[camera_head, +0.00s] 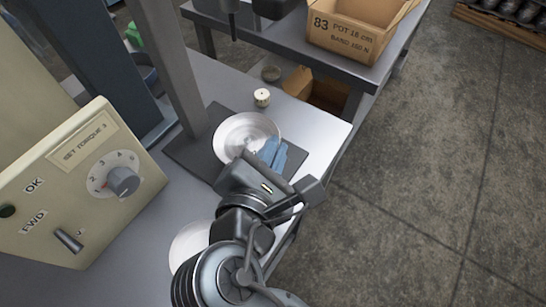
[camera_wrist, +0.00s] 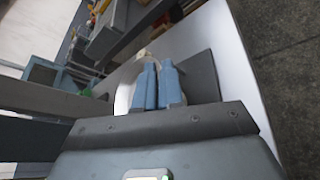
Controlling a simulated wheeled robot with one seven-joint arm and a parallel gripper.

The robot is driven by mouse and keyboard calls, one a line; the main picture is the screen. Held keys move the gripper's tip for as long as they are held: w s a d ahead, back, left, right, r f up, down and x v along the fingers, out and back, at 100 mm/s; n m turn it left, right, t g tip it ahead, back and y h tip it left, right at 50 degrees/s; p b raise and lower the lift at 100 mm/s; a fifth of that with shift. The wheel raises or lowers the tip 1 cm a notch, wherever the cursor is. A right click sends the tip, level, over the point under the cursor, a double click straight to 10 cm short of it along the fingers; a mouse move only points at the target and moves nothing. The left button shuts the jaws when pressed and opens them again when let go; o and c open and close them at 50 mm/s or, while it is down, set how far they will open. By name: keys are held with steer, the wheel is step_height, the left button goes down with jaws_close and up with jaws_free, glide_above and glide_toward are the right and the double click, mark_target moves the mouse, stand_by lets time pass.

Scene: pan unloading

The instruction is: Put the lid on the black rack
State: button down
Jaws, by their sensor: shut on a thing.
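A round, shiny silver piece, which looks like the lid (camera_head: 230,128), is over a dark flat board (camera_head: 188,156) on the grey bench. I cannot tell whether it touches the board. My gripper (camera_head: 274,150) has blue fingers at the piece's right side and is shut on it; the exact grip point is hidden. In the wrist view, the blue fingers (camera_wrist: 158,82) are close together, with part of the pale lid (camera_wrist: 123,100) to their left. Another round silver piece (camera_head: 188,246) lies nearer, partly hidden by my arm. No other black rack can be made out clearly.
A small cream cylinder (camera_head: 262,97) stands beyond the board. A grey post (camera_head: 168,65) and a beige control box (camera_head: 80,185) stand at the left. A second bench with a cardboard box (camera_head: 345,38) is behind. The bench's right edge is close.

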steer(key=shift+f+p, duration=0.7)
steer(key=shift+f, duration=0.7)
steer(key=c, duration=1.3)
jaws_free()
steer(key=shift+o, duration=0.2)
steer(key=shift+f+b, duration=0.1)
steer(key=shift+b, duration=0.2)
